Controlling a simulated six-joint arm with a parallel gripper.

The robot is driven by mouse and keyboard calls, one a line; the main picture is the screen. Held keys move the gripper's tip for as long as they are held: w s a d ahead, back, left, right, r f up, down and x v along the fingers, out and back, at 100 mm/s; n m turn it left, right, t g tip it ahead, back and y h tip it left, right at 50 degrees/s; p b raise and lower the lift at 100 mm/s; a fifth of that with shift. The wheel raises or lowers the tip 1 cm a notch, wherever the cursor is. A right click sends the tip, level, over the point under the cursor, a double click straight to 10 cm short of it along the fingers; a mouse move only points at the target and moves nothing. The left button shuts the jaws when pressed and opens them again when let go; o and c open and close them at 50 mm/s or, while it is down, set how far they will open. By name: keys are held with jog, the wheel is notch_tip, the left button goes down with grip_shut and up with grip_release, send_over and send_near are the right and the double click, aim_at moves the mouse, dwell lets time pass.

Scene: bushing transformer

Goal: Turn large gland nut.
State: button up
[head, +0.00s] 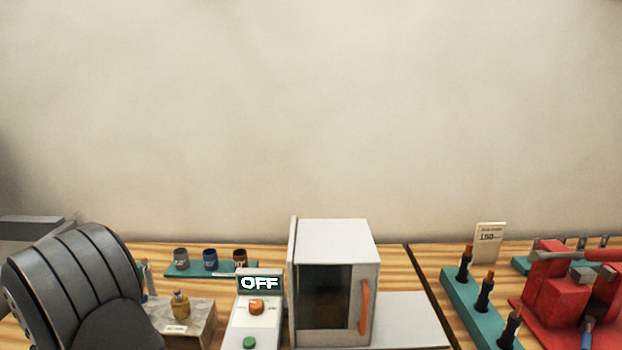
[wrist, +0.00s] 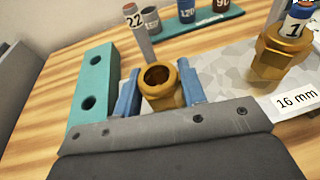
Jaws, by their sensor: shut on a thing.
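In the wrist view, a brass hollow nut (wrist: 161,88) stands between the two blue fingers of my gripper (wrist: 159,70), which is shut on it. Its open round top faces the camera and its lower part is hidden behind the gripper body. It appears to be the large gland nut, though no label on it shows. To its right, a second brass gland (wrist: 283,54) with a white and blue-banded piece in its top stands on a grey plate marked "16 mm". In the head view, a small brass gland (head: 181,306) stands on a grey block.
A teal block (wrist: 95,85) with holes lies left of my fingers. Several labelled cups sit on a teal strip (wrist: 208,24) behind. The head view shows an "OFF" panel (head: 260,283) and a white cabinet (head: 340,240).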

jog(key=shift+m+g+h, duration=0.3)
jog(key=shift+m+h, duration=0.8)
jog(key=shift+h, duration=0.3)
jog(key=m+g+h, duration=0.1)
jog(key=m+h, duration=0.1)
jog(key=shift+h, duration=0.3)
jog(key=shift+m+g, duration=0.3)
jog(key=shift+m+g+h, duration=0.7)
jog(key=shift+m+h, duration=0.2)
jog(key=shift+h, duration=0.3)
